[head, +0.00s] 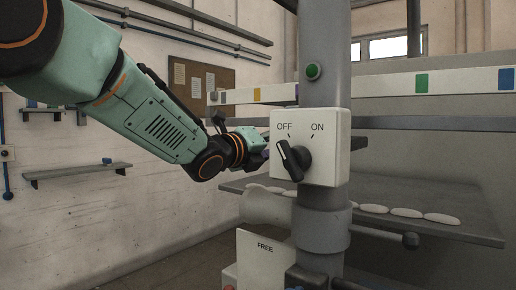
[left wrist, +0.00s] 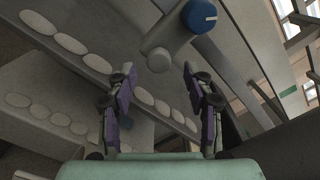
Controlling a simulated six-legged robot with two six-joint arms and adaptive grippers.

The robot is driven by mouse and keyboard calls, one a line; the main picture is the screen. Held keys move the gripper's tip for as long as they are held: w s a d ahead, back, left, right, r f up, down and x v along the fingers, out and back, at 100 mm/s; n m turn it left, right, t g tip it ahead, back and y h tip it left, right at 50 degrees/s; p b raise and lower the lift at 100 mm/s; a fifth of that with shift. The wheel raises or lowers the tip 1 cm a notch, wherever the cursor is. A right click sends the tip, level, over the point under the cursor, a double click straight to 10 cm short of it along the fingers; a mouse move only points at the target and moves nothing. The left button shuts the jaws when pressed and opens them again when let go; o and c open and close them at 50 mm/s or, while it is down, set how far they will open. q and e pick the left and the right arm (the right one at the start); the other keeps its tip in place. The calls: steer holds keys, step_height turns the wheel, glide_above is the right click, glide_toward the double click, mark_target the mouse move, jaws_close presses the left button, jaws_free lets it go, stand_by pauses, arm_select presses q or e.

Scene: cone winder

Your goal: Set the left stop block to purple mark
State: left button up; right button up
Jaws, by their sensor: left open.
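The pale rail (head: 380,90) runs across the head view behind the grey post. It carries a yellow mark (head: 257,95), a green mark (head: 421,82) and a blue mark (head: 506,78). A thin bluish-purple sliver (head: 297,92) shows at the post's left edge; its exact colour is unclear. A small dark grey piece (head: 214,97) sits at the rail's left end; I cannot tell whether it is the stop block. My left gripper (left wrist: 159,70) is open and empty, its tips pointing toward a grey rounded knob (left wrist: 159,60). In the head view the switch box partly hides it.
A white switch box (head: 310,148) with a black OFF/ON knob, set toward OFF, stands in front of my left gripper. A blue-capped knob (left wrist: 199,16) is just beyond the fingers. Shelves (head: 470,227) hold several pale oval pads. A lever with a dark ball (head: 410,241) sticks out right.

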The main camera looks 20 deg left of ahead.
arm_select(q)
steer(key=v, duration=0.7)
steer(key=shift+s, duration=0.1)
stand_by(0.4)
